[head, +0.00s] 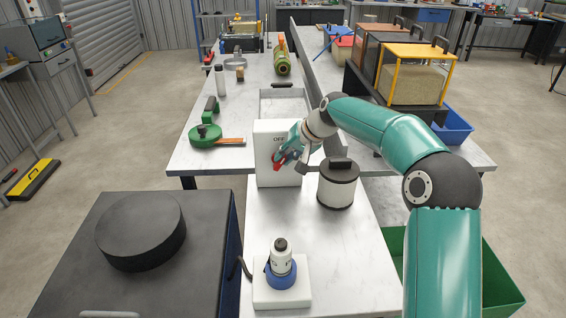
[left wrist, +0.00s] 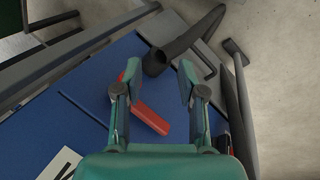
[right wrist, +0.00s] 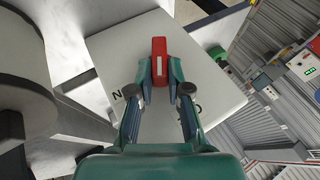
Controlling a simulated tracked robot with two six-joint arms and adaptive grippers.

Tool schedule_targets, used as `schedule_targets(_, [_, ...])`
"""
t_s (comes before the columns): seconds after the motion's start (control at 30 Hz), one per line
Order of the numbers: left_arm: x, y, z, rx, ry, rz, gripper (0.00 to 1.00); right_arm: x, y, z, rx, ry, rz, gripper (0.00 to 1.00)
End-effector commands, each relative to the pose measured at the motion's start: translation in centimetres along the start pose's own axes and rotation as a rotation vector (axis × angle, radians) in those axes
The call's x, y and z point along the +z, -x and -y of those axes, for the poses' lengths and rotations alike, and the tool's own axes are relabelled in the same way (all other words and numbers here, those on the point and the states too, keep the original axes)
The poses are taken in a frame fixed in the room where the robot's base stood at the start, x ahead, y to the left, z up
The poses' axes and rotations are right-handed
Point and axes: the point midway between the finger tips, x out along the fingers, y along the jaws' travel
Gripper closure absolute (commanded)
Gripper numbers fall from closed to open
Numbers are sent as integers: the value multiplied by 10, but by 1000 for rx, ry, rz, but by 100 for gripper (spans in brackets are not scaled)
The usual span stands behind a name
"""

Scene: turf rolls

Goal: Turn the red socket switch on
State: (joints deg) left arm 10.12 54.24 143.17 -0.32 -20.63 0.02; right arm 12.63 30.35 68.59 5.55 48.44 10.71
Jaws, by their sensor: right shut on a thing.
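The red socket switch (head: 277,161) is a red lever on the front of a white box (head: 266,178) standing on the light bench. Above it the word "OFF" shows. My right gripper (head: 287,157) is at the front of the box, shut on the lever. In the right wrist view the red lever (right wrist: 159,48) sticks out between the right fingertips (right wrist: 160,75), with partly covered letters on both sides of them. My left gripper (left wrist: 160,75) shows only in its own wrist view, open and apart from a red object (left wrist: 152,117) below it.
A dark-lidded canister (head: 338,192) stands right of the box. A white base with a blue-ringed connector (head: 282,270) is nearer. A green tool (head: 206,134) lies left on the bench. A dark block with a round disc (head: 140,235) fills the lower left.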

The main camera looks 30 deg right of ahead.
Motion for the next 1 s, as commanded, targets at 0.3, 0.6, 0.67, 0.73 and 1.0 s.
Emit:
schedule_targets(0.3, [0, -16, 6, 0, 0, 0, 60, -2, 1, -5, -91, -39, -6, 100])
schedule_targets(0.6, [0, -16, 6, 0, 0, 0, 60, -2, 2, -4, -97, -42, -5, 100])
schedule_targets(0.67, [0, -16, 6, 0, 0, 0, 60, -2, 1, -4, -97, -42, -5, 100])
schedule_targets(0.73, [0, -16, 6, 0, 0, 0, 60, -2, 1, -5, -97, -42, -5, 80])
schedule_targets(1.0, [0, -16, 6, 0, 0, 0, 60, -1, 1, -4, -97, -41, -2, 58])
